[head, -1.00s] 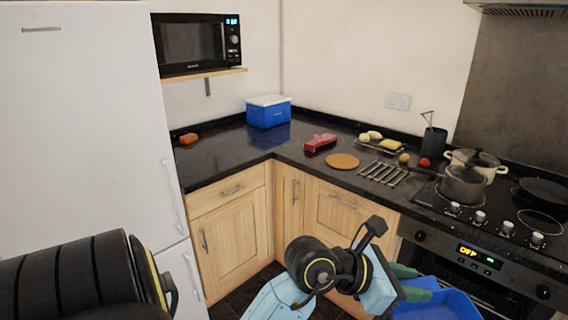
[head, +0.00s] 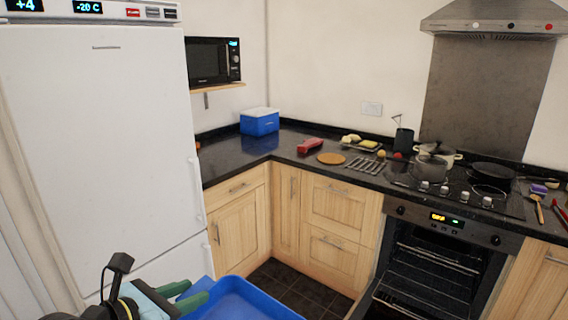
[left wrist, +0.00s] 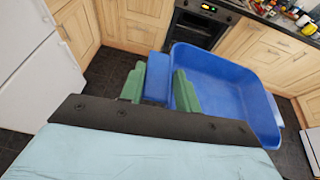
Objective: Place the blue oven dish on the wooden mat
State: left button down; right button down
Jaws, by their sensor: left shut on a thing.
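The blue oven dish (head: 243,300) is at the bottom of the head view, partly cut off by the edge. My left gripper (head: 182,297) is shut on its near end. In the left wrist view the green fingers (left wrist: 158,86) clamp the dish's blue handle, and the empty dish (left wrist: 225,88) extends to the right, over the floor. My right gripper is not in view.
On the counter, a red object (head: 310,145) and a metal rack (head: 366,165) flank the mat. A blue cool box (head: 260,121) stands farther back in the corner. Pots (head: 431,167) stand on the hob, above an oven (head: 430,262) with visible racks. A fridge (head: 105,150) stands at left.

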aim_at(331, 157)
jog(key=u, duration=0.25)
jog(key=i, duration=3.25)
jog(key=z, duration=0.85)
jog(key=i, duration=1)
jog(key=z, duration=0.45)
